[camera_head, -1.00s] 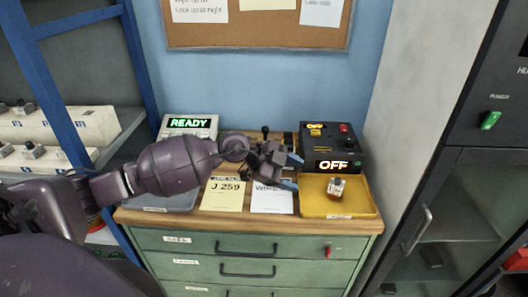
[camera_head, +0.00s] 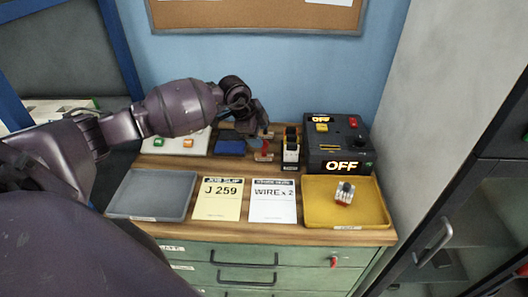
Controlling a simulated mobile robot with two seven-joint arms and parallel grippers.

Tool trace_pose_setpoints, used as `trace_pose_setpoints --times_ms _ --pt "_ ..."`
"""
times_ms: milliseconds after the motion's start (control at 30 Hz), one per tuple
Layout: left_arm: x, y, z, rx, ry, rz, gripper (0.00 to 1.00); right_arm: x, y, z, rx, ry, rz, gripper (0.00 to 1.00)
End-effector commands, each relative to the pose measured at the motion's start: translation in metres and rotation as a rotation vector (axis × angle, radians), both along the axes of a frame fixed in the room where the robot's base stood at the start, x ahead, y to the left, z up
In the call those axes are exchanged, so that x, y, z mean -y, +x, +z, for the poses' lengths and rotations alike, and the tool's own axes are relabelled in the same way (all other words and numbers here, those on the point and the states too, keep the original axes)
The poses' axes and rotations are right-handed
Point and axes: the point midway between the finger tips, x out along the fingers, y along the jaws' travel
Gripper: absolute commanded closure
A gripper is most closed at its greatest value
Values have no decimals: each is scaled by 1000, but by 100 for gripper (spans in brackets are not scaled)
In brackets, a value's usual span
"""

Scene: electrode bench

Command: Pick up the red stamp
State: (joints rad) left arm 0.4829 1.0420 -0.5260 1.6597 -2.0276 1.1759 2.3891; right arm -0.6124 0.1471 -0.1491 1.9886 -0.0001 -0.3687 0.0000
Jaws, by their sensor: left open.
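The red stamp (camera_head: 264,150) stands near the back of the wooden bench top, between a dark blue pad and a black-and-white device. It is small and partly covered by my gripper. My left gripper (camera_head: 260,138) comes in from the left and points down over the stamp with its jaws open. Its fingertips are at or just above the stamp's upper part; I cannot tell whether they touch it. My right gripper is out of view.
The dark blue pad (camera_head: 230,144) is left of the stamp and the upright device (camera_head: 291,148) close right. A black box (camera_head: 337,145) reads OFF. In front are a grey tray (camera_head: 150,195), yellow slip (camera_head: 219,199), white slip (camera_head: 272,201) and yellow tray (camera_head: 345,216).

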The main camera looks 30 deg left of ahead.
Motion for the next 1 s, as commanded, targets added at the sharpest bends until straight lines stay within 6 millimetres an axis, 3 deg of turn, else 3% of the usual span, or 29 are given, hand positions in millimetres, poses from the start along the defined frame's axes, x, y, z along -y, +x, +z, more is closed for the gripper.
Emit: trace_pose_setpoints --times_ms 267,600,933,1000 --pt "2 7 -18 0 0 0 38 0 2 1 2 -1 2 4" --pt "4 20 -57 2 -1 -1 38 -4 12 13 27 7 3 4" --pt "5 22 -63 2 0 -2 38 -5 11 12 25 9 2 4" --pt "5 22 -63 2 0 -2 47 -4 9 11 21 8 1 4"
